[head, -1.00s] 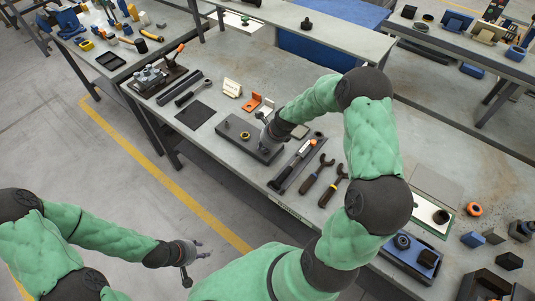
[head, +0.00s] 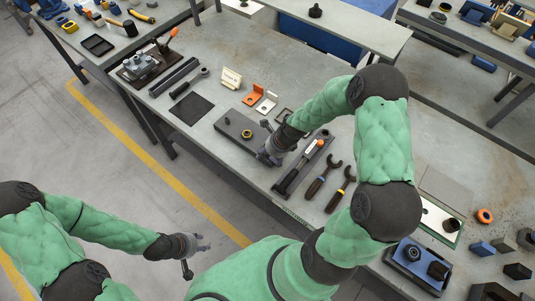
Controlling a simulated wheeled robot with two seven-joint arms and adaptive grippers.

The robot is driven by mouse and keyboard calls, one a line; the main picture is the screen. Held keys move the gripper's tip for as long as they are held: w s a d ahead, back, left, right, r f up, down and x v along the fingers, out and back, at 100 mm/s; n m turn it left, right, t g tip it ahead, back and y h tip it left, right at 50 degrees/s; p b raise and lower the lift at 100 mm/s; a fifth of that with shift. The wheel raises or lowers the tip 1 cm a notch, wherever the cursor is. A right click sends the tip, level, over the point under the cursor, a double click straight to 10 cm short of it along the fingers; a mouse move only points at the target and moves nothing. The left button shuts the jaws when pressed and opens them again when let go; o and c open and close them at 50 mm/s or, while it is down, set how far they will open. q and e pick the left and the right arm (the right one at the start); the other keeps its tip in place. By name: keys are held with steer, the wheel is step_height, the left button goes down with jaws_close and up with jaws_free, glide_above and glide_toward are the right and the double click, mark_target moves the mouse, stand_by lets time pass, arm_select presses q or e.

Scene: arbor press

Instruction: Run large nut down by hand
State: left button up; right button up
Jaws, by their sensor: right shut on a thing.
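A dark grey block (head: 230,131) lies on the bench near its front edge. It carries a short dark stud (head: 228,120) and a brass-coloured nut or ring (head: 247,133). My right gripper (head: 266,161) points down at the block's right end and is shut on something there. The gripper hides what it holds, apparently the large nut, and hides that end of the block. I cannot see threads or the nut's height. My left gripper (head: 203,243) is open and empty in front of the bench, over the floor in the picture.
A dark tray with an orange-marked tool (head: 303,165) lies close right of the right gripper. Two open-ended wrenches (head: 331,178) lie beyond it. An orange bracket (head: 252,95) and a dark mat (head: 191,108) lie behind and left.

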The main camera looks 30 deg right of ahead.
steer(key=shift+s+f, duration=0.1)
steer(key=shift+s, duration=0.05)
steer(key=v, duration=1.2)
